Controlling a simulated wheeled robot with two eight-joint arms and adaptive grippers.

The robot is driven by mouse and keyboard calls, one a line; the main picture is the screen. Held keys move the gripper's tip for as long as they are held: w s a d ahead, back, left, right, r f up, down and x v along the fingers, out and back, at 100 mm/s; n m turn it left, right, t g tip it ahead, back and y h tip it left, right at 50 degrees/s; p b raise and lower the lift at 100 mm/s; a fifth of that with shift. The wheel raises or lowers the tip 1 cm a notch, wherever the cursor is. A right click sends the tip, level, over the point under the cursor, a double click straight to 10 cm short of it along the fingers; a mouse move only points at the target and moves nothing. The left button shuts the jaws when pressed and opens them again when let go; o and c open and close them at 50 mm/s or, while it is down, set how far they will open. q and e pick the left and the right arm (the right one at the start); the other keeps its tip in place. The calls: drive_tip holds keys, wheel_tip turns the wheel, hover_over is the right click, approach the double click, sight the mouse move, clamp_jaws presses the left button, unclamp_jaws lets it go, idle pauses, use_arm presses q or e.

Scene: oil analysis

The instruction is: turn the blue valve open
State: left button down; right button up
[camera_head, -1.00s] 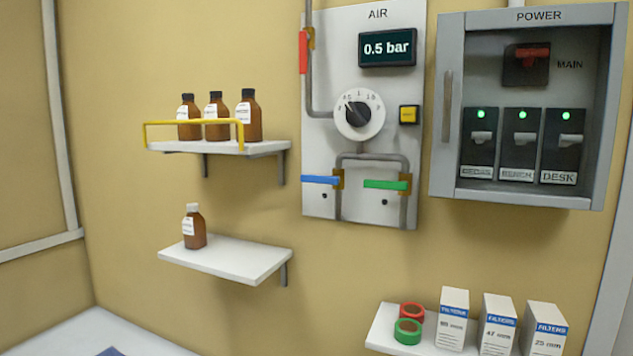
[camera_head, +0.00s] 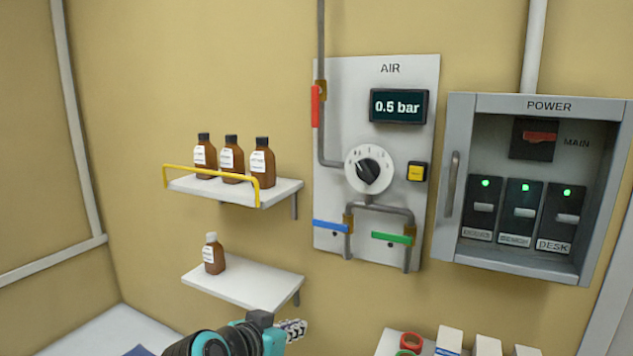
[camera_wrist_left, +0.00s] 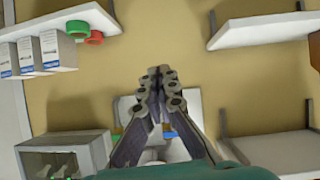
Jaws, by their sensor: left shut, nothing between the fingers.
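The blue valve handle (camera_head: 330,226) lies horizontal at the lower left of the grey AIR panel (camera_head: 400,160), left of its brass body. The green handle (camera_head: 391,238) beside it is also horizontal. My left gripper (camera_head: 300,328) is at the bottom of the head view, below and left of the blue valve and apart from it. In the left wrist view the left gripper's fingers (camera_wrist_left: 162,75) are together and empty, and a small bit of blue (camera_wrist_left: 116,137) shows behind them. My right gripper is in neither view.
A red handle (camera_head: 316,106), white dial (camera_head: 369,169) and 0.5 bar display (camera_head: 398,106) are on the panel. The open POWER cabinet (camera_head: 455,108) juts out at right. Shelves with brown bottles (camera_head: 231,160) are at left. Filter boxes (camera_head: 449,340) and tape rolls stand below.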

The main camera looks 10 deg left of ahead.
use_arm(q)
drive_tip(key=w+r+t+p, duration=0.1)
drive_tip(key=w+r+p, duration=0.2)
drive_tip(key=r, duration=0.8)
drive_tip(key=w+a+r+t+p, duration=0.1)
drive_tip(key=w+r+p, duration=0.3)
drive_tip(key=r, duration=0.7)
drive_tip(key=shift+w+r+t+p, duration=0.15)
drive_tip(key=shift+r+t+p, duration=0.1)
drive_tip(key=shift+t+p, duration=0.3)
drive_tip(key=shift+a, duration=0.1)
drive_tip(key=p, duration=0.1)
hover_over(331, 224)
drive_tip(key=s+a, duration=0.1)
drive_tip(key=a, duration=0.2)
wheel_tip(331, 224, down, 2)
wheel_tip(331, 224, down, 4)
drive_tip(key=shift+s+f+p, duration=0.1)
drive_tip(key=shift+f+p, duration=0.15)
drive_tip(key=shift+p, duration=0.05)
drive_tip(key=shift+s+a, duration=0.1)
